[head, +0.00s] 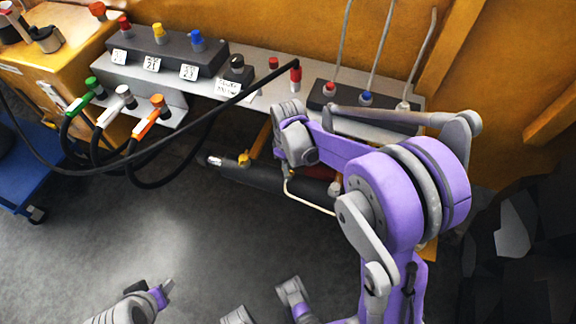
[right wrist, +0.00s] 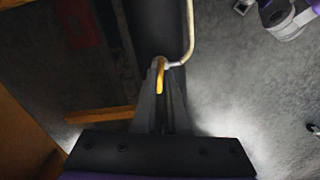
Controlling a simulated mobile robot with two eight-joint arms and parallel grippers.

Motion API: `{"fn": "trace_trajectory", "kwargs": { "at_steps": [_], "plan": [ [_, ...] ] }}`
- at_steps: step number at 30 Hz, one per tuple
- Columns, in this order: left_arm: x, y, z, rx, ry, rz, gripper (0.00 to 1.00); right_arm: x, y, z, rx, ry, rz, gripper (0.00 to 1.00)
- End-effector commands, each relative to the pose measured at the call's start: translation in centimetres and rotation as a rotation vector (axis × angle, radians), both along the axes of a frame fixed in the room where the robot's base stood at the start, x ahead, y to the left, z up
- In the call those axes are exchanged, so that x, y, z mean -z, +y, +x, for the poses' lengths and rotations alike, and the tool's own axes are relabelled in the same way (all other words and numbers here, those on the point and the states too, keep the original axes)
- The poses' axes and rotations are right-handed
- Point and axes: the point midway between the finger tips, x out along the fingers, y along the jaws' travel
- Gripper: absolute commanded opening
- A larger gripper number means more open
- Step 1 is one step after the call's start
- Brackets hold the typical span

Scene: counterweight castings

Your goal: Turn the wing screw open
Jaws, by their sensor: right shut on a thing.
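The wing screw (right wrist: 160,76) shows in the right wrist view as a small yellow piece at the end of a thin cream pipe (right wrist: 191,35), on a dark cylinder. My right gripper (right wrist: 160,92) is shut on it, with one finger on each side. In the head view my right wrist covers the screw and the fingertips. The black cylinder (head: 233,171) and the bent cream pipe (head: 310,204) show beside and below the wrist. My left gripper (head: 165,292) is low at the left in the head view, far from the screw; its jaw opening is unclear.
A grey shelf (head: 262,100) with colored connectors and a black hose (head: 220,110) runs above the cylinder. A second black connector block (head: 375,113) is close behind my right forearm. A blue cart (head: 25,185) stands at the left. The grey floor in front is open.

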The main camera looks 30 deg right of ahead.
Motion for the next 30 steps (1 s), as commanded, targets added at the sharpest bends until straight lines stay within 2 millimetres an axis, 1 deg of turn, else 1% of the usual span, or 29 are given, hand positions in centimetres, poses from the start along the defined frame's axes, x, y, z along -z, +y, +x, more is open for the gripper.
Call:
{"fn": "trace_trajectory", "kwargs": {
  "at_steps": [6,12,19,30],
  "plan": [
    [0.03,0.00,0.00,0.000,0.000,0.000,0.50,-0.06,-0.04,0.06,-0.133,-0.001,0.000,0.00],
    [0.05,0.00,0.00,0.000,0.000,0.000,0.50,-0.06,-0.04,0.06,-0.206,-0.002,-0.001,0.00],
    [0.06,0.00,-0.01,0.000,0.000,0.000,0.50,-0.07,-0.04,0.08,-0.238,-0.002,-0.001,0.00],
    [0.05,0.00,0.00,0.000,0.000,0.000,0.50,-0.07,-0.04,0.08,-0.240,-0.003,-0.001,0.00]
  ]
}}
